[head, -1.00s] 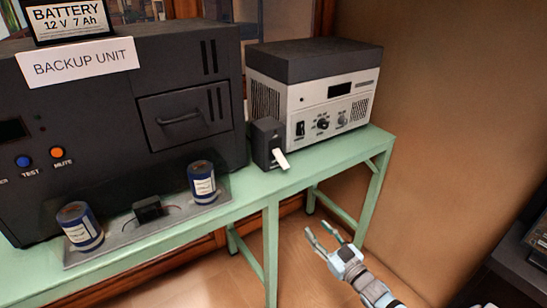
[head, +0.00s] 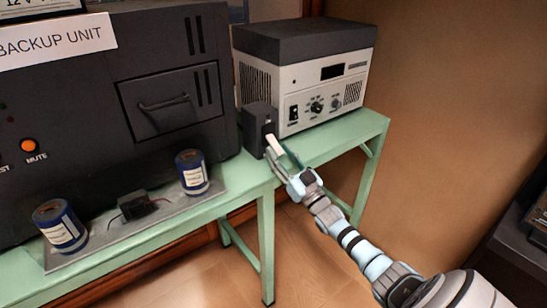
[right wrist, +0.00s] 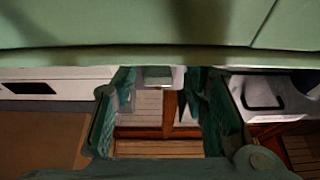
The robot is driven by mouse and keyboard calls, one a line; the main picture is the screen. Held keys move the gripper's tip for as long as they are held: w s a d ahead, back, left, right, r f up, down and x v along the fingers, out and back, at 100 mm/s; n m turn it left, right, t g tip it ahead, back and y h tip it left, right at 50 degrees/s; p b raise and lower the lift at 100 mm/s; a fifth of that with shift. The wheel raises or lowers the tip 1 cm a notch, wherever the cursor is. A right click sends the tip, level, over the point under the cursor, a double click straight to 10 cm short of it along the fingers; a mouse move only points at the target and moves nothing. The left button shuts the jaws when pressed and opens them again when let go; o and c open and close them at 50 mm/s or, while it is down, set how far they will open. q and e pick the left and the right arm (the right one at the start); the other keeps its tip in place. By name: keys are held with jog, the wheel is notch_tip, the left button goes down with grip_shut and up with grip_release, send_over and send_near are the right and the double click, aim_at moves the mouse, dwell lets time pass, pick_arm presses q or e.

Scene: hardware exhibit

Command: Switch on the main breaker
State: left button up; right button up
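The main breaker appears to be the small dark box (head: 259,128) on the green bench, between the black backup unit and the grey-white power supply. Its white lever (head: 275,145) points down and to the right, toward the bench front. My right gripper (head: 281,159) is at the lever's lower end, with its fingers apart near it; contact is unclear. In the right wrist view, the fingers (right wrist: 160,100) are spread, and a pale piece (right wrist: 158,76), perhaps the lever, shows between their tips. My left gripper is not in view.
The backup unit (head: 100,105) stands left of the breaker, and the power supply (head: 310,85) stands close behind it to the right. Two blue cylinders (head: 192,172) sit on a plate. The green bench (head: 235,188) has its front edge by my gripper. Floor in front is clear.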

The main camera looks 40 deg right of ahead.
jog(key=shift+w+d+r, duration=0.1)
jog(key=shift+w+r, duration=0.2)
jog(key=shift+w, duration=0.35)
jog(key=shift+c, duration=0.2)
grip_shut()
